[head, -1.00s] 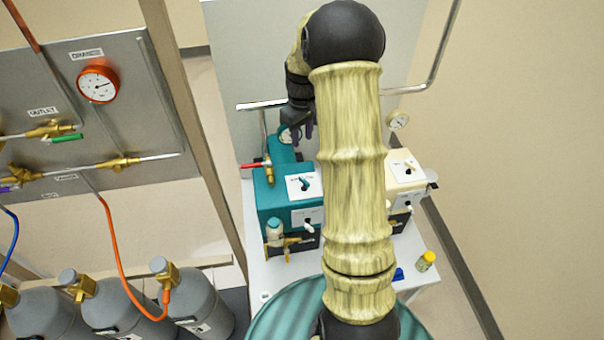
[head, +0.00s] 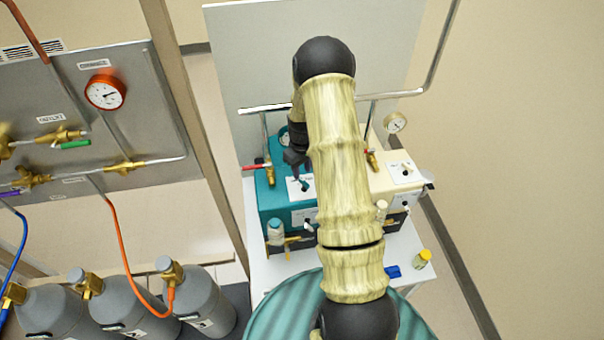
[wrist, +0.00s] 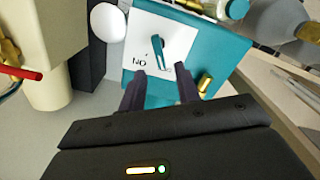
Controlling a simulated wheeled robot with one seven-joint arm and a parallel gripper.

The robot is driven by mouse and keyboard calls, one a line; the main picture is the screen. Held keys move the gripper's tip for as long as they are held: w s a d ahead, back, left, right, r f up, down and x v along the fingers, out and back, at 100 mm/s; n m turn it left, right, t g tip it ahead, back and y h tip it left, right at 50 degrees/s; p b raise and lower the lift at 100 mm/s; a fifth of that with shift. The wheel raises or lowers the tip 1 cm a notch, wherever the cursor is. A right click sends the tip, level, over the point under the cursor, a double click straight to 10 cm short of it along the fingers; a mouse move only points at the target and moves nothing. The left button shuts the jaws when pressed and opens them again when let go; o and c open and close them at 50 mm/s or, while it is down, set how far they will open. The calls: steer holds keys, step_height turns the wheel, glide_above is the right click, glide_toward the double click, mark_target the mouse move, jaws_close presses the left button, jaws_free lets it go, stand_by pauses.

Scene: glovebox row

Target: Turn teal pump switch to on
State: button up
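The teal pump (head: 268,200) stands on a white bench in the head view, left of my arm. Its white switch plate carries a teal lever switch (wrist: 158,50), seen close up in the wrist view; the lever also shows in the head view (head: 305,185). An "ON" label appears upside down in the wrist view beside the lever, and a second label is partly unreadable. My gripper (wrist: 162,88) is open, with its two dark fingers apart and nothing between them. The fingertips are near the plate, just below the lever in the wrist view; contact cannot be told.
A cream pump (head: 400,175) stands to the right, partly behind my arm. A capped bottle (head: 276,232) is at the teal pump's front. A yellow-capped vial (head: 422,258) lies on the bench's right. A gas panel (head: 95,110) and grey cylinders (head: 205,300) are at left.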

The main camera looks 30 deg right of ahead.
mark_target(302, 179)
steer(key=shift+f+p, duration=0.55)
steer(key=shift+f, duration=1.55)
jaws_close()
